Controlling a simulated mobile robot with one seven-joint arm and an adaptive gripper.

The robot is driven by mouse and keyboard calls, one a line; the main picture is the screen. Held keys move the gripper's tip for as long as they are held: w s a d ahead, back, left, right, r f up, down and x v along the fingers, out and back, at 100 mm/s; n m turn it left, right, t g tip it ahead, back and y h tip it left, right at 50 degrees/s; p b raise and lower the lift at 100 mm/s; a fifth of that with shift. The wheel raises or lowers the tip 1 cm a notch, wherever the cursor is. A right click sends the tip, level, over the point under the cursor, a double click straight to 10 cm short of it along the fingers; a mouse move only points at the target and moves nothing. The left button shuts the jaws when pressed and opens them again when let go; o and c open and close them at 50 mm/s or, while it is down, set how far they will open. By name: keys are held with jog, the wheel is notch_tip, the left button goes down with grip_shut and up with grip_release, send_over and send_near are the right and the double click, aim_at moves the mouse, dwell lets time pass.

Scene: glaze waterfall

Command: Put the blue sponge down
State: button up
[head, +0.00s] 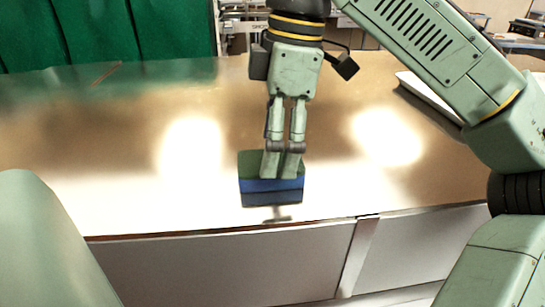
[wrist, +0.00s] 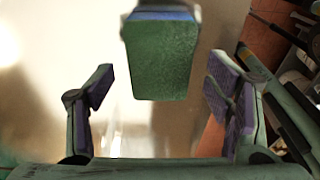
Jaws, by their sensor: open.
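The blue sponge (head: 262,185) has a green top and rests on the shiny metal counter near its front edge. In the wrist view the sponge (wrist: 160,60) shows its green face between and beyond my fingers, with a thin blue strip at the top edge. My gripper (head: 281,176) points down at the sponge in the head view, its fingertips over the green top. In the wrist view my gripper (wrist: 163,95) is open, with a clear gap on each side between the finger pads and the sponge.
The metal counter (head: 130,160) is bare to the left and right of the sponge. A pale flat tray-like object (head: 428,97) lies at the counter's right back. A green curtain (head: 100,35) hangs at the back left.

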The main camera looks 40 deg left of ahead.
jog(key=shift+w+d+r, duration=0.1)
jog(key=shift+w+r, duration=0.05)
jog(key=shift+r, duration=1.05)
jog(key=shift+w+d+r, duration=0.1)
jog(key=shift+r, duration=1.05)
